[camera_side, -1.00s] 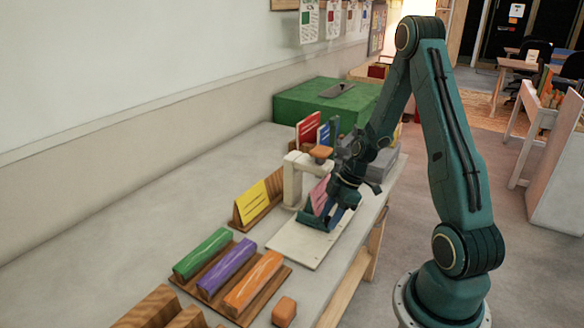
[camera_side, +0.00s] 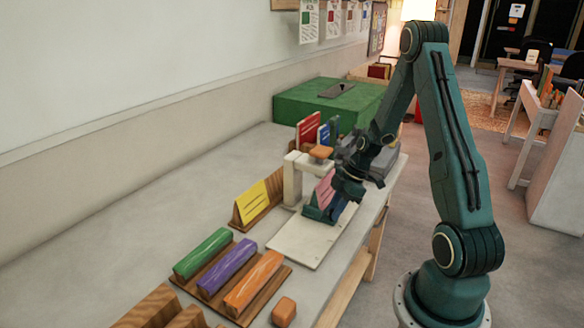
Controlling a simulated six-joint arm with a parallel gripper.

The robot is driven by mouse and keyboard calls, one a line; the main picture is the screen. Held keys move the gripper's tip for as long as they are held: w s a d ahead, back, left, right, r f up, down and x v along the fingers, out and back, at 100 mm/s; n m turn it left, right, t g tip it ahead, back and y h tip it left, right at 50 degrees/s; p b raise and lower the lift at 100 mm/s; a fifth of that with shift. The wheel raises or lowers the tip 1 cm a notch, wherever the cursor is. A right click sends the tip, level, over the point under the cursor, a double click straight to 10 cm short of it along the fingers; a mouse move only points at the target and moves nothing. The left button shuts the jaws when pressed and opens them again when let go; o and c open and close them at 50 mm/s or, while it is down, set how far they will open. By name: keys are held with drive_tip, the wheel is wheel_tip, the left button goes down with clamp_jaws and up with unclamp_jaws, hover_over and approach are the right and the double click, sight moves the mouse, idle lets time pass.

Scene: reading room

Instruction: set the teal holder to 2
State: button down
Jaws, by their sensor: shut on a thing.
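The teal holder (camera_side: 315,214) stands at the far end of a pale board (camera_side: 300,243) on the table, with a pink card (camera_side: 325,191) standing in it. My gripper (camera_side: 338,208) is at the holder's right end and is shut on it. The arm partly hides the holder and the card, and the fingertips are hard to make out. No number marks can be read on the board from here.
A white post-and-arm stand with an orange top (camera_side: 320,152) is close behind the holder. A yellow card in a wooden holder (camera_side: 257,204) stands to the left. Green, purple and orange bars (camera_side: 228,266) and an orange block (camera_side: 284,311) lie nearer. A green box (camera_side: 330,104) stands behind.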

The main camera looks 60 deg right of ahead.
drive_tip(key=shift+d, duration=0.3)
drive_tip(key=c, duration=1.3)
unclamp_jaws()
drive_tip(key=shift+r, duration=0.1)
drive_tip(key=v, duration=1.3)
drive_tip(key=shift+r, duration=0.4)
drive_tip(key=shift+s+a, duration=0.1)
